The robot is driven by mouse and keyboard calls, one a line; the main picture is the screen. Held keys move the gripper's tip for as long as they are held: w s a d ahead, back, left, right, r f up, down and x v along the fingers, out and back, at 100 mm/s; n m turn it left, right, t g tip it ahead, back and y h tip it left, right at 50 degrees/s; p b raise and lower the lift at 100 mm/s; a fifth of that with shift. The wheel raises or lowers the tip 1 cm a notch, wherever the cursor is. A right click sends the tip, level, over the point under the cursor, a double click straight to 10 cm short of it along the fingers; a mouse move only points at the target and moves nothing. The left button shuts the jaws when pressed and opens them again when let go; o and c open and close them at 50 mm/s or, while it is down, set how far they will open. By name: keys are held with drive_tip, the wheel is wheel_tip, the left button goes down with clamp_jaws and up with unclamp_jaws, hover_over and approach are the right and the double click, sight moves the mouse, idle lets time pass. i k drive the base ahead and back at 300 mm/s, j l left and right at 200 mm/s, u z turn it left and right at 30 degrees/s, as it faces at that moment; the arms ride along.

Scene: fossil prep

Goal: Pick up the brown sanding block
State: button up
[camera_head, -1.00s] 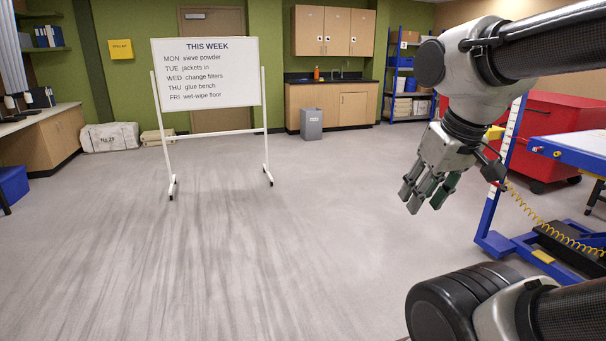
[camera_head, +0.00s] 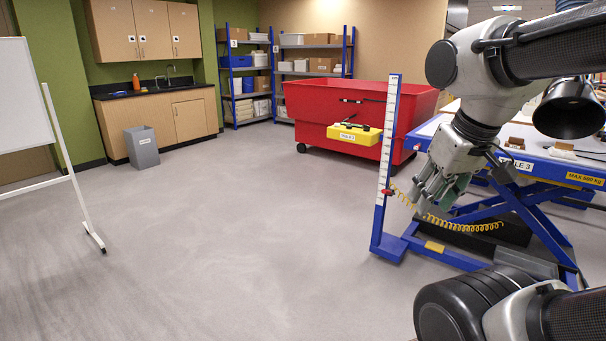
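My gripper (camera_head: 437,192) hangs at the right, fingers pointing down and apart, with nothing between them. It is in front of the blue lift table (camera_head: 590,172), left of its top as seen here. Small brown items lie on the table top, one (camera_head: 515,143) just right of my gripper and another (camera_head: 563,147) further right. They are too small to tell whether either is the brown sanding block.
A blue post with a scale (camera_head: 388,140) and a yellow coiled cable (camera_head: 470,226) stand by the table. A red bin cart (camera_head: 310,112) and a yellow case (camera_head: 354,134) are behind. A whiteboard (camera_head: 22,100) is at left. The middle floor is clear.

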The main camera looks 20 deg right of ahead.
sight(516, 143)
drive_tip(key=i+l+z, duration=0.25)
drive_tip(key=i+z, duration=0.2)
drive_tip(key=i, duration=0.2)
drive_tip(key=i+z, duration=0.45)
drive_tip(key=i, duration=0.2)
drive_tip(key=i+j+z, duration=0.25)
drive_tip(key=i+z, duration=0.2)
drive_tip(key=i, duration=0.2)
drive_tip(key=i+z, duration=0.25)
drive_tip(key=i, duration=0.2)
drive_tip(key=i+z, duration=0.25)
drive_tip(key=i, duration=0.25)
drive_tip(key=i+j+z, duration=0.1)
drive_tip(key=i+z, duration=0.15)
drive_tip(key=i, duration=0.2)
drive_tip(key=i+j+z, duration=0.3)
drive_tip(key=i, duration=0.15)
drive_tip(key=l, duration=0.1)
